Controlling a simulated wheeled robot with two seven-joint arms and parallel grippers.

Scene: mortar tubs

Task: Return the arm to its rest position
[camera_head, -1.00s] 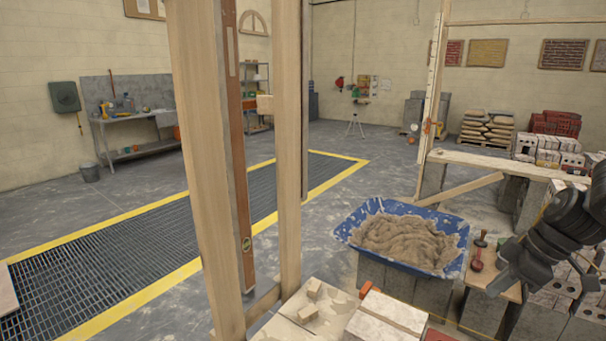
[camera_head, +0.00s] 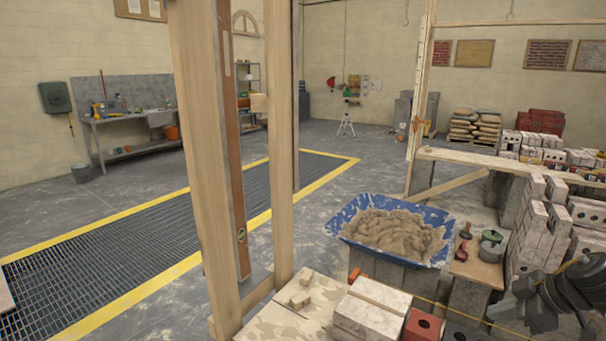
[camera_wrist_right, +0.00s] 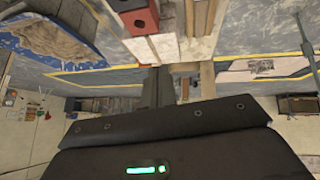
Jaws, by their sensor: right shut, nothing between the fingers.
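My right gripper (camera_head: 512,310), dark grey, is at the lower right of the head view, beside the block stacks. It is shut with nothing in it. In the right wrist view its dark fingers (camera_wrist_right: 160,88) point away from the wrist and lie together. The right arm behind it runs off the right edge of the head view. My left arm and gripper do not show.
A blue tub (camera_head: 342,222) of mortar stands left of the gripper. Pale blocks (camera_head: 542,232) stack close above the gripper. A red brick (camera_head: 423,326) lies left of it. Timber posts (camera_head: 203,150) stand at centre left.

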